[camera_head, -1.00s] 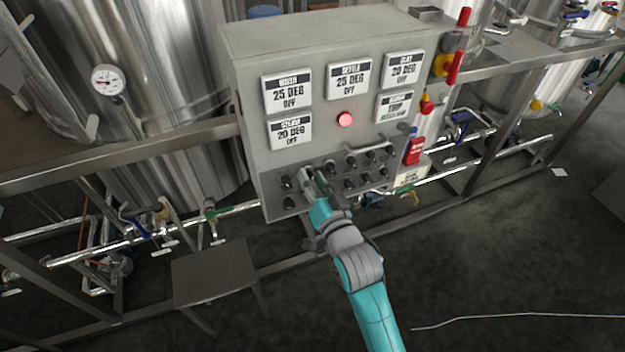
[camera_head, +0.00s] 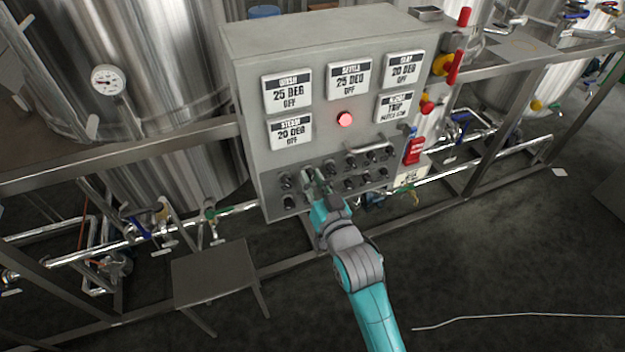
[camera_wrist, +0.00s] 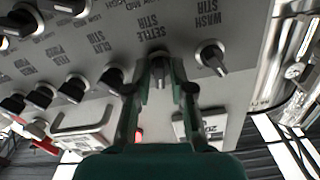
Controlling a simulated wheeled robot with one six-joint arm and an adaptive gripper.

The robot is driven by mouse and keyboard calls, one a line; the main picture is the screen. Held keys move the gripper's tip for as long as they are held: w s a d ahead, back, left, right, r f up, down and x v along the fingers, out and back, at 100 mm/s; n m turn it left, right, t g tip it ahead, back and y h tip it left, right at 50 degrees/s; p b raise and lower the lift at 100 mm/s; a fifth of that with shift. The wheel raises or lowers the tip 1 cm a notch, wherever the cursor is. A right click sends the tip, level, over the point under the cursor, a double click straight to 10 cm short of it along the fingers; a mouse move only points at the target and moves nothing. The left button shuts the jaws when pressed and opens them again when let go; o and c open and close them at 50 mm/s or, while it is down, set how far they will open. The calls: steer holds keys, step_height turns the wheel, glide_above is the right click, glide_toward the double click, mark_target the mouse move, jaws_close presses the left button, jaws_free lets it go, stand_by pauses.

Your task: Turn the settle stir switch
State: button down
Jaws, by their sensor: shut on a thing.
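The settle stir switch (camera_wrist: 159,73) is a dark knob on a light round base, below the printed words SETTLE STIR in the wrist view. My gripper (camera_wrist: 161,68) has one finger on each side of this knob and is shut on it. The fingers hide part of the base. In the head view my gripper (camera_head: 314,184) reaches the lower left part of the control box (camera_head: 305,62) and covers the switch there, so its angle is hard to read.
The wash stir knob (camera_wrist: 212,56) sits close beside my gripper, and the clay stir knob (camera_wrist: 113,79) is on the other side. A red lamp (camera_head: 345,119) glows on the box. A low metal stool (camera_head: 212,272) stands on the floor at left.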

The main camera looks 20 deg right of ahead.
steer(key=n, duration=0.4)
steer(key=shift+n, duration=2.1)
steer(key=c, duration=1.2)
jaws_free()
steer(key=shift+c, duration=0.2)
steer(key=s, duration=1.2)
